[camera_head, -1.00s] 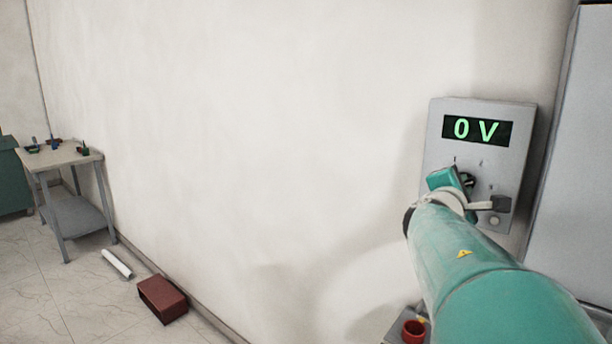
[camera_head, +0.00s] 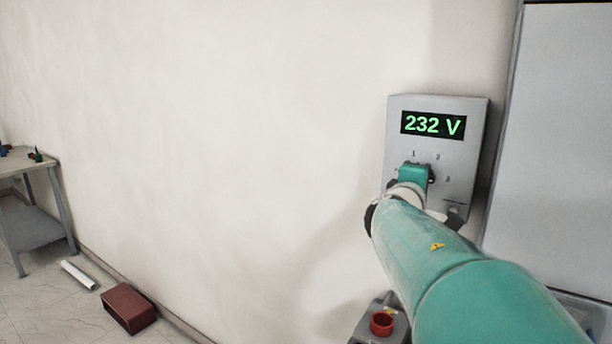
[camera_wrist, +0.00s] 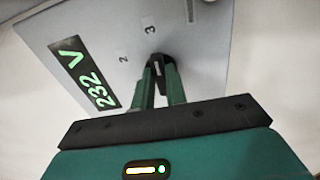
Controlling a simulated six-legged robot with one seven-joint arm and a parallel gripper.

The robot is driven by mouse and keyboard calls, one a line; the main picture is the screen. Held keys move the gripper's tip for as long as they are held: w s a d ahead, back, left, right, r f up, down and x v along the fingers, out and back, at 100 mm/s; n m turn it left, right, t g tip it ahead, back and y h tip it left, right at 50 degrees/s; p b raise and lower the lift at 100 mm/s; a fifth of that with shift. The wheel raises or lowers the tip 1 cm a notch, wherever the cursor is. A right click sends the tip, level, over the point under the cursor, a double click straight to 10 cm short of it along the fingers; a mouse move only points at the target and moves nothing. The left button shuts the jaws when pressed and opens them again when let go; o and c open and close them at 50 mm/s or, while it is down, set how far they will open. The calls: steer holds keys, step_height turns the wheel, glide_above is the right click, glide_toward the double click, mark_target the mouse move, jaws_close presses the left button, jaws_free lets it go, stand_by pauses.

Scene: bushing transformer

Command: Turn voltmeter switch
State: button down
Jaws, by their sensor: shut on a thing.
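The voltmeter is a grey wall panel (camera_head: 462,150) with a green digital display (camera_head: 433,125) reading 232 V. In the wrist view the panel (camera_wrist: 105,42) appears tilted, with the display (camera_wrist: 84,76) on the left and marks 2 and 3 near the switch. The black rotary switch (camera_wrist: 160,66) sits between the fingertips of my gripper (camera_wrist: 159,80), which is shut on it. In the head view my teal arm and wrist cover the lower left of the panel and most of the switch.
A grey box with a red button (camera_head: 381,324) stands below the panel. A tall grey cabinet (camera_head: 560,130) is at the right. A table (camera_head: 35,165) stands at the far left.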

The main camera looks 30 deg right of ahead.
steer(key=c, duration=1.4)
jaws_free()
steer(key=shift+w+d, duration=0.1)
steer(key=shift+w, duration=0.05)
steer(key=shift+c, duration=0.2)
steer(key=v, duration=1.4)
steer(key=shift+f, duration=0.1)
